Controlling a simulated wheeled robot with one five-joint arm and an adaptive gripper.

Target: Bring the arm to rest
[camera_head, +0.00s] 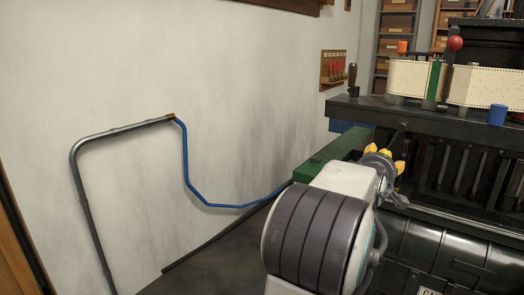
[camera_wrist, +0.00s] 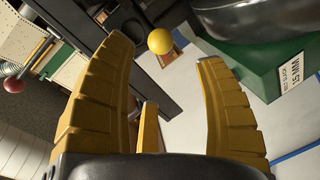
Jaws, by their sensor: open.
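My gripper (camera_head: 385,158) shows in the head view as yellow fingers at the end of my white and grey arm. It is beside the front of the dark type caster (camera_head: 440,120), near its left end. In the wrist view my gripper (camera_wrist: 165,55) has its yellow fingers spread wide. I see nothing held between them. A yellow ball (camera_wrist: 159,41) appears beyond the gap between the fingertips; I cannot tell what it is fixed to. My arm hides part of the machine and the bench in the head view.
A green block (camera_head: 330,157) lies left of my gripper; its labelled side shows in the wrist view (camera_wrist: 265,68). A blue hose (camera_head: 186,165) and grey pipe (camera_head: 85,200) are at left.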

